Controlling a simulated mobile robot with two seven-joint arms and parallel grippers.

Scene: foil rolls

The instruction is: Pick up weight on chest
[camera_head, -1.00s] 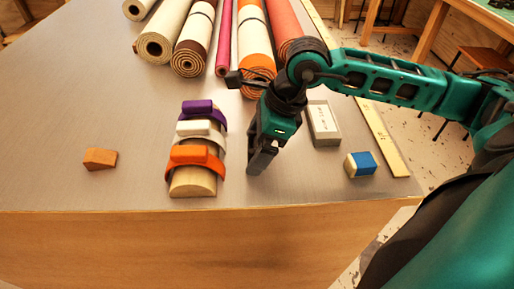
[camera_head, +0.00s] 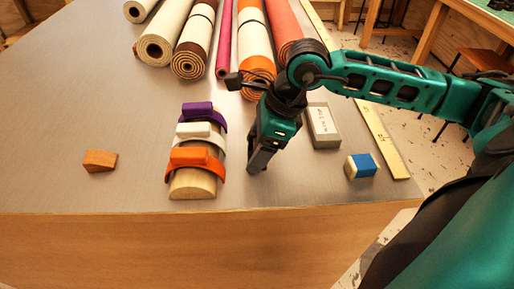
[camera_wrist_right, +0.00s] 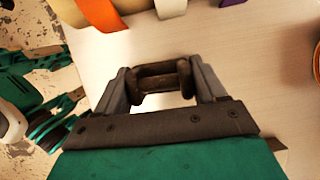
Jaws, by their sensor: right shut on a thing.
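The weight (camera_wrist_right: 155,76), a small dark brown metal piece with rounded ends and a bar, shows in the right wrist view between the two grey fingers. My right gripper (camera_wrist_right: 162,82) is shut on it, with a finger on each side. In the head view my right gripper (camera_head: 258,166) points down close to the grey top of the chest (camera_head: 120,190), near its front edge. The weight cannot be made out there, hidden at the fingers. Whether it touches the top is unclear. My left gripper is not in the head view.
A wooden rack with purple, white and orange bands (camera_head: 192,186) stands just left of the gripper. A grey box (camera_head: 323,125) and a blue-white block (camera_head: 361,166) lie to the right. An orange block (camera_head: 99,161) lies far left. Rolls (camera_head: 190,55) lie behind.

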